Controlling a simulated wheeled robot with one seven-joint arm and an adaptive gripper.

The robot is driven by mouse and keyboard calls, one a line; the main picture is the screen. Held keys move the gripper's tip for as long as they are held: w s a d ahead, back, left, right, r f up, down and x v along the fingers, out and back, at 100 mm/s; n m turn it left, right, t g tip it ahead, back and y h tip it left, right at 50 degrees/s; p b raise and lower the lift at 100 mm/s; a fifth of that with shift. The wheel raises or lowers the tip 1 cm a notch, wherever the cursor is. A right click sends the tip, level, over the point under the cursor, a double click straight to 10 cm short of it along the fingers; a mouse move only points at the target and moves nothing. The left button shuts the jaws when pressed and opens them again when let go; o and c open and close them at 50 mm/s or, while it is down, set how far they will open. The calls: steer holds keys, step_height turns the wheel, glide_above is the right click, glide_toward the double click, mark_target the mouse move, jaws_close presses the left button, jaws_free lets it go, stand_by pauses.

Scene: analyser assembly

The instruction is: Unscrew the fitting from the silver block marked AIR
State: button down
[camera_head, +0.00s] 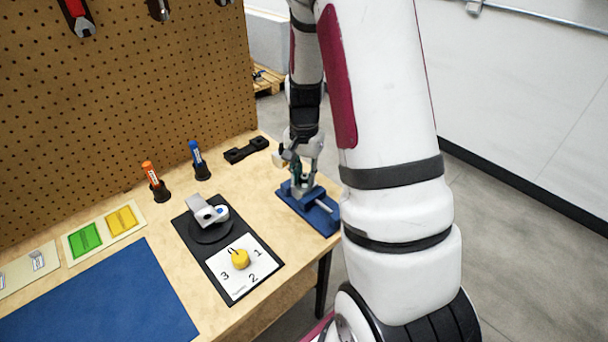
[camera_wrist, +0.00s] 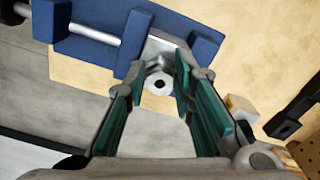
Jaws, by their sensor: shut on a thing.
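My gripper (camera_head: 300,174) is over the blue vise (camera_head: 323,217) near the right end of the table. In the wrist view, its green-padded fingers (camera_wrist: 160,72) are shut on the fitting (camera_wrist: 160,86), a round grey piece with a dark hole. The silver block (camera_wrist: 158,46) sits in the blue vise (camera_wrist: 87,25), just beyond the fitting. No AIR marking is readable. In the head view, my fingers hide most of the block and the fitting. I cannot tell how far the fitting is screwed in.
A grey-white bracket (camera_head: 203,211) sits on a black round stand, left of the vise. Before it are a yellow knob (camera_head: 240,259) and a numbered card. An orange marker (camera_head: 150,173), a blue marker (camera_head: 195,152) and a black holder (camera_head: 246,150) stand along the pegboard (camera_head: 130,100).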

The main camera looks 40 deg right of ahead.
steer(key=n, duration=0.3)
steer(key=shift+n+p, duration=0.3)
steer(key=shift+n, duration=0.1)
steer(key=n, duration=0.2)
steer(key=shift+s+n+p, duration=0.15)
steer(key=shift+n+p, duration=0.15)
steer(key=shift+p, duration=0.1)
steer(key=shift+n, duration=0.7)
steer(key=n+p, duration=0.1)
steer(key=n, duration=0.2)
steer(key=shift+d+r+p, duration=0.1)
steer(key=shift+p, duration=0.3)
steer(key=shift+n, duration=0.5)
